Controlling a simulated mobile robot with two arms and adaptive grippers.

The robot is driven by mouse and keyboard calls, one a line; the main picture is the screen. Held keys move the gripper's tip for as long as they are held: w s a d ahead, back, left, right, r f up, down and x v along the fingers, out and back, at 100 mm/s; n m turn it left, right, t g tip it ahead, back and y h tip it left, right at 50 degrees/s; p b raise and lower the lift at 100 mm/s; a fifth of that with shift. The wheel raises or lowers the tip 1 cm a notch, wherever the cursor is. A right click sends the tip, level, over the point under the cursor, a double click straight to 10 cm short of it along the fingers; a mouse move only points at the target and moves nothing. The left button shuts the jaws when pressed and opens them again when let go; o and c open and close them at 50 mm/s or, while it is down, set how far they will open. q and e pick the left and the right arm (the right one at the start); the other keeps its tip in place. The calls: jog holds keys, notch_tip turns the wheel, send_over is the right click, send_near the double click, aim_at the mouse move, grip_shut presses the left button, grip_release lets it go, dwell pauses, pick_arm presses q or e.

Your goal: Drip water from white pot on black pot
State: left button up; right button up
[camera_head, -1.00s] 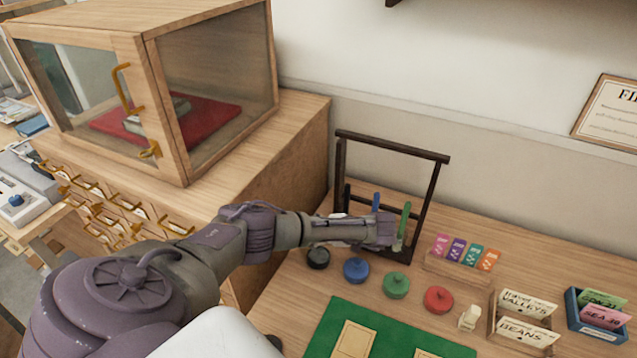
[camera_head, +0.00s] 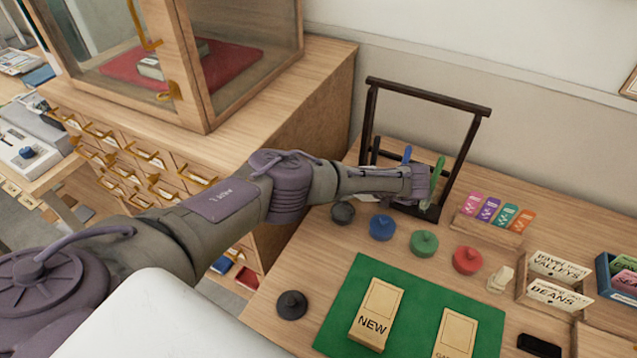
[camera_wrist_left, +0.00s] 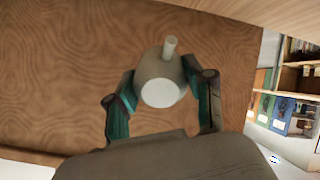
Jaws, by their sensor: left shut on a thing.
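My left gripper (camera_head: 415,186) is at the end of the arm reaching right, in front of the dark rack. In the left wrist view its fingers (camera_wrist_left: 162,80) are shut on the white pot (camera_wrist_left: 162,92), a small pale vessel with a short stub, held over wood. In the head view the arm mostly hides the white pot. The black pot (camera_head: 343,213) stands on the desk just below my forearm, at the left end of a row; it shows no knob on top. A dark knobbed lid-like disc (camera_head: 291,305) lies nearer. My right gripper is not in view.
Blue (camera_head: 382,227), green (camera_head: 424,243) and red (camera_head: 467,260) knobbed pots continue the row. The dark rack (camera_head: 428,97) holds blue and green sticks behind my gripper. A green mat (camera_head: 410,322) with tan cards lies in front. A wooden cabinet (camera_head: 300,120) is at left.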

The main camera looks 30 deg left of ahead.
pick_arm(q)
jog(key=shift+a+h+p, duration=0.15)
jog(key=shift+h+p, duration=0.55)
jog(key=shift+p, duration=0.3)
jog(key=shift+a+p, duration=0.1)
jog(key=shift+p, duration=0.25)
jog(key=h+p, duration=0.3)
jog(key=shift+a+f, duration=0.25)
jog(key=shift+f, duration=0.1)
jog(key=h+p, duration=0.2)
jog(key=h, duration=0.1)
jog(key=shift+s+a+f, duration=0.1)
jog(key=shift+a+f, duration=0.1)
jog(key=shift+a, duration=0.05)
jog(key=shift+a+r+h+p, duration=0.15)
jog(key=shift+r+h+p, duration=0.15)
jog(key=shift+h, duration=0.4)
jog(key=h+b, duration=0.1)
jog(key=h, duration=0.1)
jog(key=shift+t+h, duration=0.3)
jog(key=shift+h, duration=0.1)
jog(key=shift+d+r, duration=0.1)
jog(key=shift+d, duration=0.15)
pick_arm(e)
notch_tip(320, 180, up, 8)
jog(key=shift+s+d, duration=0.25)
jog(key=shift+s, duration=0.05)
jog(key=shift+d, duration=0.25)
